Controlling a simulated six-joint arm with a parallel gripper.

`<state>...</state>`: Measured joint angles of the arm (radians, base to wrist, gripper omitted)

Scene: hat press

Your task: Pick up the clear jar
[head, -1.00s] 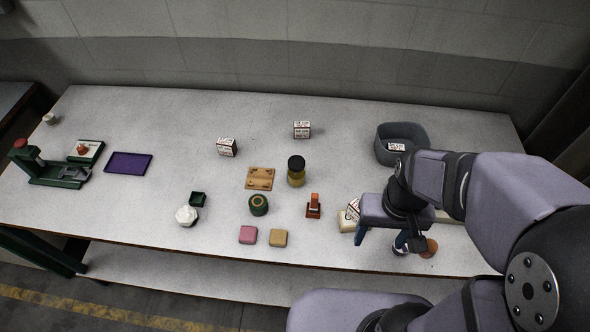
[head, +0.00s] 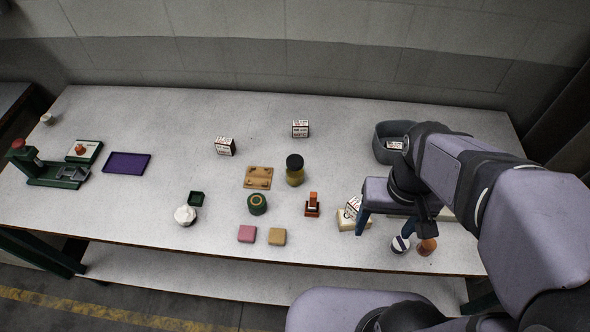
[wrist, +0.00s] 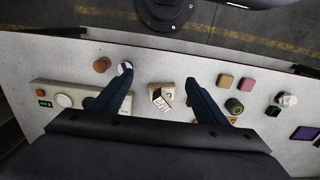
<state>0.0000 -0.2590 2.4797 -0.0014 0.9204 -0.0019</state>
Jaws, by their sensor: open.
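The only jar-like thing I make out is a squat jar (head: 295,170) with a black lid and an amber-yellow body. It stands upright near the middle of the table in the head view; I cannot tell that it is clear. I cannot make it out in the wrist view. My gripper (head: 386,228) is to the right of it and nearer the front edge. In the wrist view my gripper (wrist: 160,82) is open, its two dark blue fingers wide apart with nothing held. A cream block with a small printed box (wrist: 161,98) shows between the fingers, below them.
A green round tin (head: 257,204), an orange stamp (head: 312,204) and a wooden plate (head: 258,177) stand around the jar. A grey bin (head: 379,146) is at back right. A blue-white ball (head: 400,244) and brown knob (head: 427,247) lie near the gripper. The back centre-left is mostly clear.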

